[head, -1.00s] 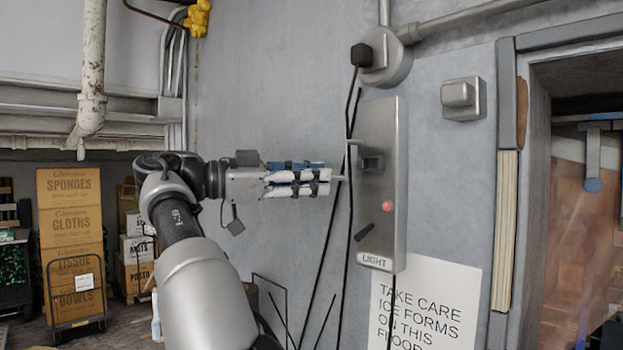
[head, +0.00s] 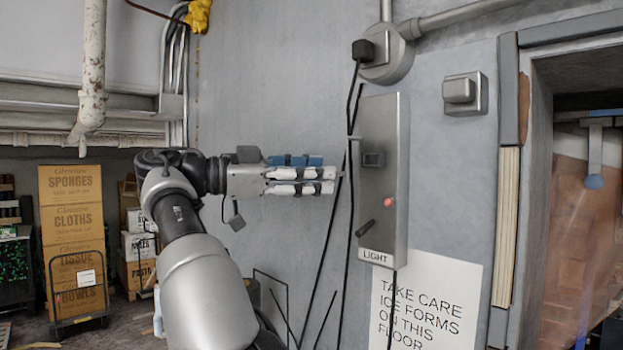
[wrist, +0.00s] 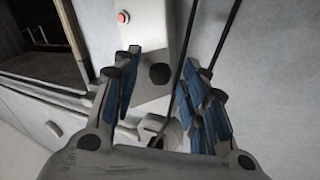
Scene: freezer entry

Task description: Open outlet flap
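A tall grey metal panel (head: 390,120) labelled LIGHT is on the wall. I cannot tell for sure which of these is the outlet flap. My gripper (head: 334,180) points right, just left of the panel. In the wrist view its fingers (wrist: 162,85) are spread, with nothing held and a dark round-looking piece (wrist: 160,73) beyond them.
A round grey fitting (head: 403,58) with a black plug (head: 362,52) is above the panel. Black cables (head: 350,215) hang beside my gripper. A warning sign (head: 430,305) is below right. The door frame (head: 507,170) stands at right; stacked cartons (head: 72,225) are far left.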

